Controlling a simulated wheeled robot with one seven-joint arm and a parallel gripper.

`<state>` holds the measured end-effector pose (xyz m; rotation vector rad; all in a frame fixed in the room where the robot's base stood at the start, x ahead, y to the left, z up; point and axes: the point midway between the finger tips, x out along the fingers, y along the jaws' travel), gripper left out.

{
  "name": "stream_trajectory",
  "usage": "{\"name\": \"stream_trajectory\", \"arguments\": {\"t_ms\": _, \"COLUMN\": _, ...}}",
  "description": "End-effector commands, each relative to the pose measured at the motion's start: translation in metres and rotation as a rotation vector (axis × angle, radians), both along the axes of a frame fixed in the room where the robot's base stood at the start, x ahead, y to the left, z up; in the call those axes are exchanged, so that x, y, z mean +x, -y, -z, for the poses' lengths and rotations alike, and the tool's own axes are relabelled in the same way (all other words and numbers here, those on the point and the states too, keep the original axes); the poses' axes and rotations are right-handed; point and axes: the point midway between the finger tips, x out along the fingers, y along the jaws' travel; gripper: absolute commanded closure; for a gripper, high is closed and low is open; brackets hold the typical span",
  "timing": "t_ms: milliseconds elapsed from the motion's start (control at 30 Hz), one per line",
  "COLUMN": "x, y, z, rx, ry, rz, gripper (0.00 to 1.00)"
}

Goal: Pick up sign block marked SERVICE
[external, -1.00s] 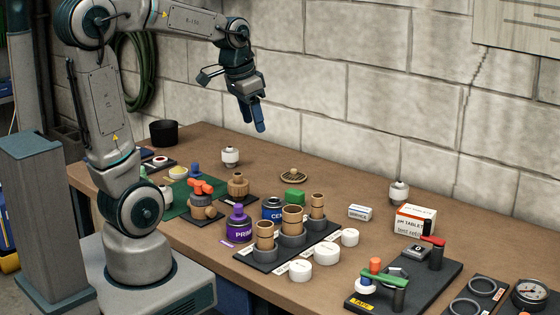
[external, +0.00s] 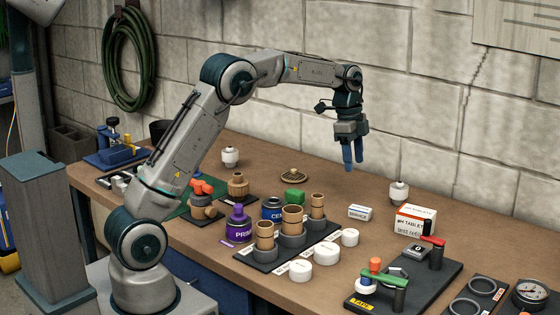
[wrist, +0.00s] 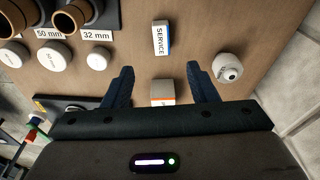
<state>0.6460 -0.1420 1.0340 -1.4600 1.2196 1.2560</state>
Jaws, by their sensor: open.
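The sign block marked SERVICE (external: 360,212) is a small white block with dark lettering, lying on the brown bench behind the white caps. In the wrist view the block (wrist: 161,38) shows a white lettered face and a blue edge, beyond my fingertips and roughly midway between them. My gripper (external: 353,167) points down above the bench, higher than the block and slightly left of it in the external view. Its two blue fingers (wrist: 158,78) are apart with nothing between them at the tips.
A white and orange tablet box (external: 415,220) stands right of the block, with a white round fitting (external: 399,193) behind it. White caps (external: 349,237) and a dark rack with brown pipes (external: 292,220) are in front. The block wall (external: 440,130) rises behind the bench.

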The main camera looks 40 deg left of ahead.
Motion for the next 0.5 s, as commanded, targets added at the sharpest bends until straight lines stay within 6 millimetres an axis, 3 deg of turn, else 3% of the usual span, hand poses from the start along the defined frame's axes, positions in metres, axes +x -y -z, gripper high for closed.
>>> {"name": "stream_trajectory", "arguments": {"t_ms": 500, "x": 0.003, "y": 0.013, "z": 0.080, "rx": 0.002, "ry": -0.002, "rz": 0.005, "gripper": 0.47}}
